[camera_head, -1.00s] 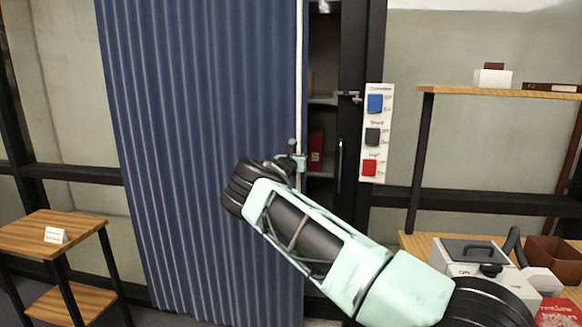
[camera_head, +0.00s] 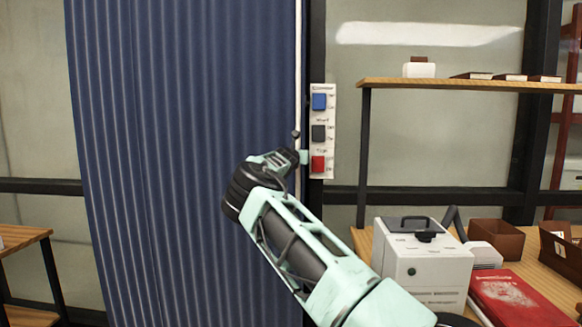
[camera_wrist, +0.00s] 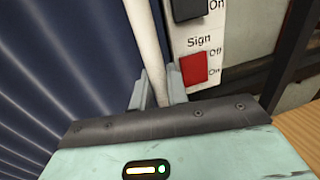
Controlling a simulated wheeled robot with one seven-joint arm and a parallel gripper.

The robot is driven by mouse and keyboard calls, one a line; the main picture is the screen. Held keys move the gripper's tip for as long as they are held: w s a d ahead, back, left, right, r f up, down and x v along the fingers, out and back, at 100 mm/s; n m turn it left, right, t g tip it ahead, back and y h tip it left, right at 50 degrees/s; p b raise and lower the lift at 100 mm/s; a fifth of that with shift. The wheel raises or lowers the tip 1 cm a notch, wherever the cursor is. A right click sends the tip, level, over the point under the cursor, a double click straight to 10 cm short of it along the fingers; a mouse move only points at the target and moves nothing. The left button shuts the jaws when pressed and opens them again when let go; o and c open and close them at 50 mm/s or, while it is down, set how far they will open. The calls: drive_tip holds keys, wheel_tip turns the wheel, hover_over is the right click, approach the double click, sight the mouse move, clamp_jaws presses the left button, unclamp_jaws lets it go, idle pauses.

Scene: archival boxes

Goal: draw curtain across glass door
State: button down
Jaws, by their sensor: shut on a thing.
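The blue pleated curtain (camera_head: 190,150) hangs across the left and middle of the head view. A pale upright rod (camera_head: 298,60) runs along its right edge. My gripper (camera_head: 301,157) is at that edge at mid-height. In the wrist view, my gripper (camera_wrist: 158,88) is shut on the pale rod (camera_wrist: 146,40), with one finger on each side of it. The curtain (camera_wrist: 50,80) fills the left of that view. The curtain's edge meets the dark door frame (camera_head: 317,50), and no glass or door opening shows beside it.
A switch panel (camera_head: 320,130) with blue, black and red switches is just right of the rod; its red switch (camera_wrist: 194,70) is close to my fingers. A bench on the right carries a white machine (camera_head: 420,265) and a red book (camera_head: 510,295). A small wooden stand (camera_head: 20,238) is at left.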

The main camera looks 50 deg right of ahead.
drive_tip(key=shift+s+d+f+b, duration=0.1)
drive_tip(key=shift+s+d+b, duration=0.35)
drive_tip(key=shift+s+b, duration=0.15)
drive_tip(key=shift+s+d, duration=0.1)
drive_tip(key=shift+s, duration=0.05)
drive_tip(key=c, duration=1.5)
unclamp_jaws()
drive_tip(key=shift+o, duration=0.2)
drive_tip(key=b+v, duration=1)
drive_tip(key=v, duration=0.7)
drive_tip(key=shift+a+b, duration=0.25)
drive_tip(key=shift+b, duration=0.1)
